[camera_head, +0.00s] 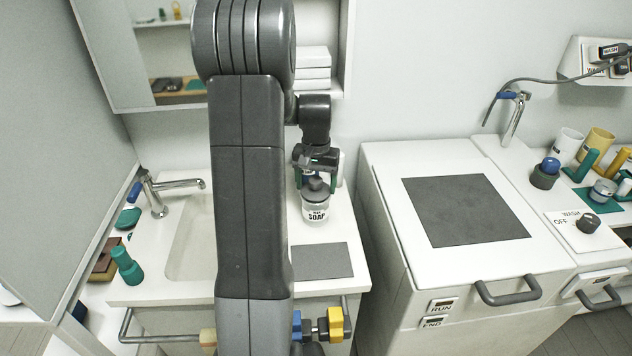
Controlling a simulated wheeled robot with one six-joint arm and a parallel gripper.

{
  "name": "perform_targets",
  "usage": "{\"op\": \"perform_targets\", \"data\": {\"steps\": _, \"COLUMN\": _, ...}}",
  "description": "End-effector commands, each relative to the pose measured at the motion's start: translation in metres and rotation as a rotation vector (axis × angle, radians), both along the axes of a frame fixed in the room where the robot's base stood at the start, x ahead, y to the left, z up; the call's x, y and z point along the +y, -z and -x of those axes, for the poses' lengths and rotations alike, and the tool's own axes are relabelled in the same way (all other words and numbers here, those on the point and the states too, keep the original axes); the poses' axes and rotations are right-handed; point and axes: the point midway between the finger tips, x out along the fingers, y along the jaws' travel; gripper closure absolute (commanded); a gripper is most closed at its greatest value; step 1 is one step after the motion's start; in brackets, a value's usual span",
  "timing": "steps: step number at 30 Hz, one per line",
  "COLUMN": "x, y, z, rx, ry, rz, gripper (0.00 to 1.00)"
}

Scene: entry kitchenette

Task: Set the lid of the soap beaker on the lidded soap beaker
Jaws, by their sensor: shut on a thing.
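The soap beaker (316,212) stands upright on the white counter right of the basin, a small white container with a black SOAP label. Its grey lid (316,187) is at the beaker's top, directly over the opening. My gripper (317,183) points down above the beaker with its green fingers on either side of the lid, shut on it. I cannot tell whether the lid touches the rim or hovers just above it. My own arm hides part of the counter and basin to the left.
A whitish item (340,167) stands close behind the gripper. A grey mat (322,260) lies in front of the beaker. The tap (170,190) and basin are to the left. A white machine (440,160) stands to the right, past a gap.

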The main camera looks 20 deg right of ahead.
Motion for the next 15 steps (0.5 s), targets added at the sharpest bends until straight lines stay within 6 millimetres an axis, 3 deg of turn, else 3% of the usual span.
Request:
{"op": "perform_targets", "data": {"steps": 10, "x": 0.0000, "y": 0.0078, "z": 0.0001, "rx": 0.000, "ry": 0.000, "rz": 0.000, "gripper": 0.51}}
{"op": "perform_targets", "data": {"steps": 11, "x": 0.0000, "y": 0.0072, "z": 0.0001, "rx": 0.000, "ry": 0.000, "rz": 0.000, "gripper": 0.25}}
{"op": "perform_targets", "data": {"steps": 14, "x": 0.0001, "y": 0.0069, "z": 0.0001, "rx": 0.000, "ry": 0.000, "rz": 0.000, "gripper": 0.05}}
{"op": "perform_targets", "data": {"steps": 15, "x": 0.0001, "y": 0.0069, "z": 0.0001, "rx": 0.000, "ry": 0.000, "rz": 0.000, "gripper": 0.03}}
